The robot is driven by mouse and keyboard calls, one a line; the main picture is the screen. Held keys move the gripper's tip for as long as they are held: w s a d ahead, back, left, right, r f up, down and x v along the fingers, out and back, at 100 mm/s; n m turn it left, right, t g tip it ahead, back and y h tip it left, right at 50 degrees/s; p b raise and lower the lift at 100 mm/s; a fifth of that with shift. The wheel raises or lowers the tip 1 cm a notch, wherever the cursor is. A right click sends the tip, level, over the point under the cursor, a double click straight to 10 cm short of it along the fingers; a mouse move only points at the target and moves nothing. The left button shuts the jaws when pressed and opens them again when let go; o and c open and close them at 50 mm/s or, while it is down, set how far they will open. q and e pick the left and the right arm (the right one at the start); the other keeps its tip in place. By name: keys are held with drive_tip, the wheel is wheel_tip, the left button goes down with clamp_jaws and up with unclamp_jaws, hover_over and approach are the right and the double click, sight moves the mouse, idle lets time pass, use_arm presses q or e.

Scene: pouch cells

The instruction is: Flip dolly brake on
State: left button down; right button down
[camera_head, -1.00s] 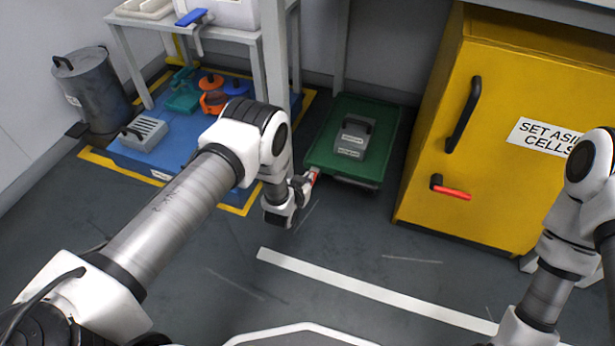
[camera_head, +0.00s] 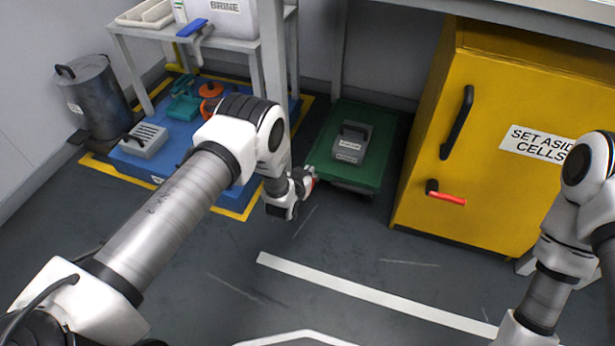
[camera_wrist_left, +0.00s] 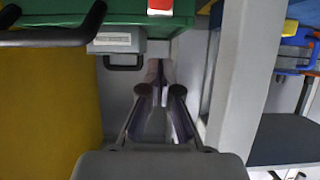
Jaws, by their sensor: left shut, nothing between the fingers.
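The green dolly (camera_head: 385,150) stands on the floor under the bench, with a grey cell box (camera_head: 349,145) on its deck. Its red brake lever (camera_head: 314,182) is at the near left corner, mostly hidden by my left gripper (camera_head: 306,181). The left gripper is low beside that corner; whether it touches the lever is unclear. In the left wrist view, the gripper (camera_wrist_left: 158,74) is shut with nothing between its fingers. A red part (camera_wrist_left: 160,6) on the green dolly (camera_wrist_left: 118,20) shows at the top edge, beyond the fingertips. My right gripper is out of view.
A yellow cabinet (camera_head: 480,130) with a black handle and red lever stands right of the dolly. The grey floor in front is clear.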

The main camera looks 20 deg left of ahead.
use_arm(q)
drive_tip(key=f+p+v, duration=0.1)
drive_tip(key=p+v, duration=0.3)
drive_tip(key=v, duration=0.6)
drive_tip(key=shift+s+f, duration=0.2)
drive_tip(key=shift+s, duration=0.2)
drive_tip(key=s+a+r+g+p, duration=0.15)
drive_tip(key=s+g, duration=0.55)
drive_tip(key=s, duration=1)
drive_tip(key=s+a+r+g, duration=0.2)
drive_tip(key=s+g, duration=0.4)
drive_tip(key=s, duration=1.1)
wheel_tip(320, 180, up, 38)
drive_tip(key=p, duration=3.8)
drive_tip(key=shift+a+n, duration=0.15)
drive_tip(key=shift+n, duration=0.25)
